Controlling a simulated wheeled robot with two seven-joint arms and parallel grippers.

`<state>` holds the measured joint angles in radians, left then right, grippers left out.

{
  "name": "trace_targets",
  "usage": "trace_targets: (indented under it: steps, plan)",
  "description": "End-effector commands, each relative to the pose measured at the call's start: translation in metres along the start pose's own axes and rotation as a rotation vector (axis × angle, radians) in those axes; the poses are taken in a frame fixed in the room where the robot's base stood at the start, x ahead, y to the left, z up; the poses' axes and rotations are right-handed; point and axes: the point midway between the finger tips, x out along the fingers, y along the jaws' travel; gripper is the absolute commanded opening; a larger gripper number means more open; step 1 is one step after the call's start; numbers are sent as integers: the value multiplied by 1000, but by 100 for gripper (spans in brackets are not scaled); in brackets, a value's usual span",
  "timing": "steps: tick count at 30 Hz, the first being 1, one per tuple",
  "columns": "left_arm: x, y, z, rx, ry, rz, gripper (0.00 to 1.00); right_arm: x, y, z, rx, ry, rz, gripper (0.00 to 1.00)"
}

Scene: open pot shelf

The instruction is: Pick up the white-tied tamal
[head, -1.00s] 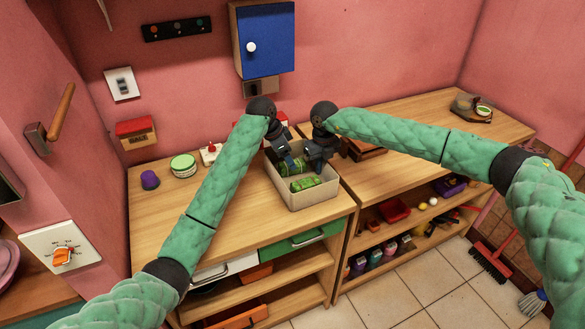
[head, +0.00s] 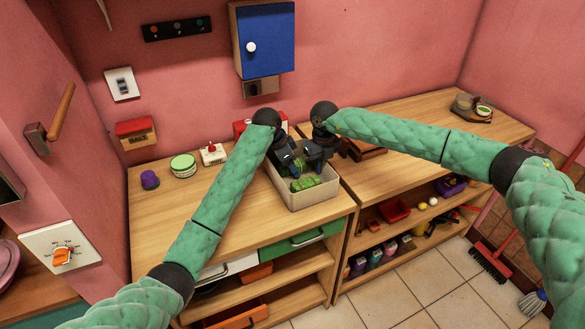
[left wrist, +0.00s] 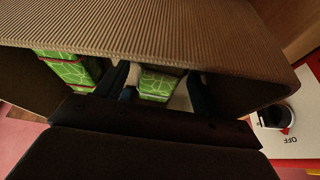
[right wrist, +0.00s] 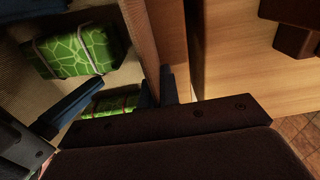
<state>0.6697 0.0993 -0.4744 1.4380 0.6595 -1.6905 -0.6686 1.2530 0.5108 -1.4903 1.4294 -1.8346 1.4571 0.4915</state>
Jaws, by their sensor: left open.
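Green-wrapped tamales lie in a light bin (head: 312,200) on the left counter. In the right wrist view one tamal (right wrist: 75,52) has pale ties, and another (right wrist: 115,103) shows a reddish tie. My left gripper (head: 292,170) is inside the bin, open. In the left wrist view its fingers (left wrist: 160,92) stand on either side of a green tamal (left wrist: 156,84), whose tie colour I cannot tell clearly. A tamal with reddish ties (left wrist: 68,70) lies to the left. My right gripper (right wrist: 158,92) has its fingers on both sides of the bin's wall at the rim.
A red-based box marked OFF (left wrist: 285,130) stands close to the bin in the left wrist view. A purple cup (head: 150,180), a green-lidded tub (head: 183,165) and a brown block (head: 365,152) are on the counters. The front left counter is clear.

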Motion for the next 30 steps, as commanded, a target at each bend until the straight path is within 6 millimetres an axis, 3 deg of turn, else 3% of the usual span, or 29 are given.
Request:
trace_targets:
  steps: [11,18,19,30]
  plan:
    - [1,0,0,0,0,0,65,0,0,0,0,-1,0,0]
    - [1,0,0,0,0,0,18,0,0,0,0,-1,0,0]
    - [1,0,0,0,0,0,16,0,0,0,0,-1,0,0]
    - [-7,3,-3,1,1,0,16,-1,0,0,0,0,0,0]
